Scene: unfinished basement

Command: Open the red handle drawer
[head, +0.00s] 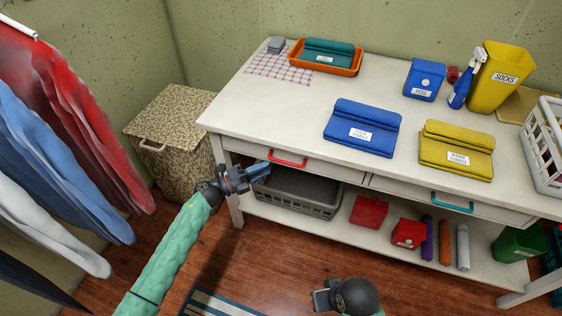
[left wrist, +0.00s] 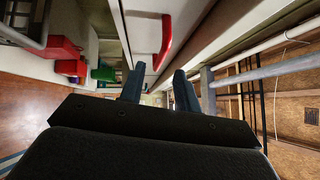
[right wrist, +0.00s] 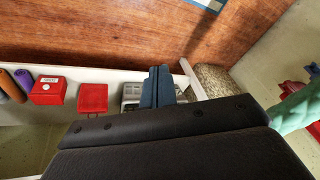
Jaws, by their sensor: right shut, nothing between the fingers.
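The red handle (head: 288,159) is on the front of the left drawer (head: 330,170) under the white table top. That drawer looks closed. My left gripper (head: 264,169) is just left of the handle in the head view, apart from it. In the left wrist view its two blue-grey fingers (left wrist: 158,90) are spread with nothing between them, and the red handle (left wrist: 166,42) shows beyond their tips. My right gripper (head: 320,299) is low in front of the table, away from the drawers. In the right wrist view its fingers (right wrist: 157,85) are together and empty.
The right drawer has a teal handle (head: 452,207). A grey basket (head: 300,194), red boxes (head: 369,211) and rolls stand on the lower shelf. Folded blue cloth (head: 362,128) lies on top. A wicker hamper (head: 172,140) and hanging clothes are at left.

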